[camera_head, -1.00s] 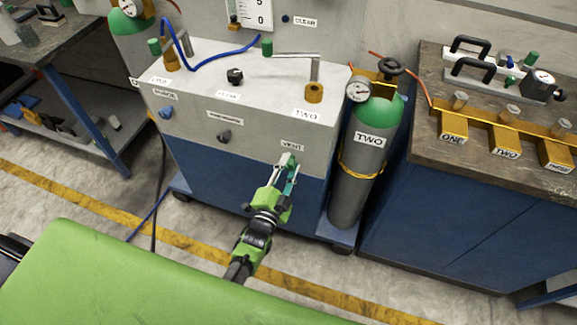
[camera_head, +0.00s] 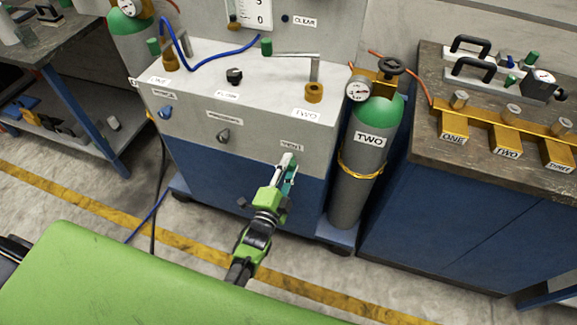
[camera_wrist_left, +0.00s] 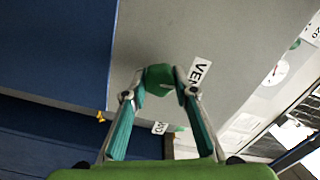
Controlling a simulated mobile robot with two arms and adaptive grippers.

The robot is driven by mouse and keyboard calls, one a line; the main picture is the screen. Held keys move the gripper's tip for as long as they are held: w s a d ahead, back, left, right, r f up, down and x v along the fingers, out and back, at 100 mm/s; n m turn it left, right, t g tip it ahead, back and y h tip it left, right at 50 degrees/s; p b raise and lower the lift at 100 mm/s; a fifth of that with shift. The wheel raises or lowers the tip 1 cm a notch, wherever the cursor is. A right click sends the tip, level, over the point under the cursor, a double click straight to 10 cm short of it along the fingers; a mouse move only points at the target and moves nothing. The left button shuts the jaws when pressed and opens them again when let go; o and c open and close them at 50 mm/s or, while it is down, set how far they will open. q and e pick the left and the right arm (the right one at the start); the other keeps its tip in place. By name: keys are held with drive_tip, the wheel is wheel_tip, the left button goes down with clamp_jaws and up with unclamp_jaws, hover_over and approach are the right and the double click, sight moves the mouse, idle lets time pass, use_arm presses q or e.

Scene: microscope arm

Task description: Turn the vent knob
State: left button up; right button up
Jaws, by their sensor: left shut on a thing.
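The vent knob (camera_wrist_left: 160,78) is a green, faceted knob on the grey front panel of the cabinet, beside the VENT label (camera_wrist_left: 199,75). The label also shows in the head view (camera_head: 292,146), just above the fingertips. My left gripper (camera_head: 287,166) reaches up to the panel's lower right part. In the left wrist view its two teal-padded fingers (camera_wrist_left: 160,88) are shut on the knob, one on each side. In the head view the fingers hide the knob. My right gripper is in neither view.
A grey gas cylinder with a green top (camera_head: 362,150) stands close to the right of my left gripper. Other knobs (camera_head: 222,136) sit on the panel to the left. A blue cabinet (camera_head: 450,215) stands at right.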

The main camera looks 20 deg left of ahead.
use_arm(q)
drive_tip(key=o, duration=1.1)
drive_tip(key=s, duration=1.2)
drive_tip(key=shift+a, duration=0.15)
